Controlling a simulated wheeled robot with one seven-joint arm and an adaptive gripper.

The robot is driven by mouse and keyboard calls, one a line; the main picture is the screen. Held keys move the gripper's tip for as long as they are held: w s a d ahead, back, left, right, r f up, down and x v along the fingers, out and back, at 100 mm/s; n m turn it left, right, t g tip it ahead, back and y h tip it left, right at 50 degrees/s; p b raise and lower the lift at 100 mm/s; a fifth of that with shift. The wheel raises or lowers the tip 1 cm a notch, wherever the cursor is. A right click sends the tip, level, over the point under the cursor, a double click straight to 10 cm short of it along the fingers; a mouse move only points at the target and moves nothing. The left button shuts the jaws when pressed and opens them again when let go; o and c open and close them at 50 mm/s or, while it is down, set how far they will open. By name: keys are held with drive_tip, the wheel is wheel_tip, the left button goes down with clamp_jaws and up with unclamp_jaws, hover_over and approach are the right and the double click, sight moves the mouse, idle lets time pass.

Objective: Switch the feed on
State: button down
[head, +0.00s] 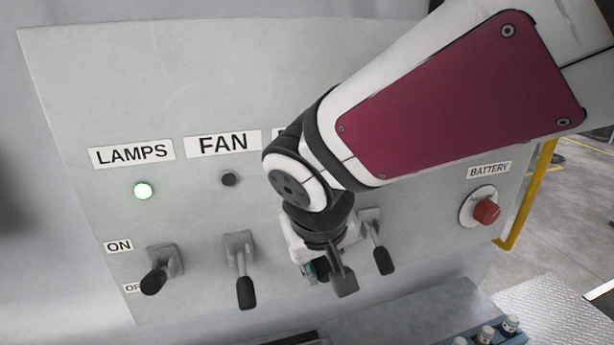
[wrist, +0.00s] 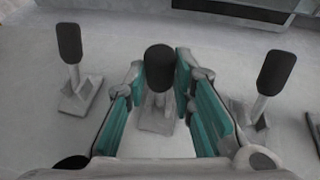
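The wall panel (head: 90,90) carries a row of levers with black grips. No FEED label is readable, because my arm hides the labels right of FAN. My gripper (head: 317,270) is low at the panel, over the third lever position from the left. In the wrist view my gripper (wrist: 159,64) has its teal-padded fingers apart, one on each side of a lever (wrist: 159,68). There is a gap on the left; I cannot tell if the right finger touches the grip. The indicator lamp above this lever is hidden.
The FAN lever (head: 243,275) and LAMPS lever (head: 157,270) are to the left, and another lever (head: 379,250) is close on the right. A red BATTERY knob (head: 487,211) is farther right.

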drive_tip(key=shift+r, duration=0.1)
drive_tip(key=r+g+p, duration=0.1)
drive_tip(key=p, duration=0.1)
drive_tip(key=shift+a+p, duration=0.1)
drive_tip(key=shift+p, duration=0.3)
drive_tip(key=shift+w+r+g+h+p, duration=0.3)
drive_tip(key=shift+r+g+h+p, duration=0.1)
drive_tip(key=shift+g+p, duration=0.6)
drive_tip(key=shift+w+a+r+g, duration=0.1)
drive_tip(key=shift+w+r+g, duration=0.2)
drive_tip(key=shift+g, duration=0.4)
drive_tip(key=c, duration=1.4)
unclamp_jaws()
drive_tip(key=shift+o, duration=0.2)
wheel_tip(320, 180, up, 12)
drive_tip(key=a, duration=0.2)
drive_tip(key=shift+s+f, duration=0.15)
drive_tip(key=shift+s, duration=0.15)
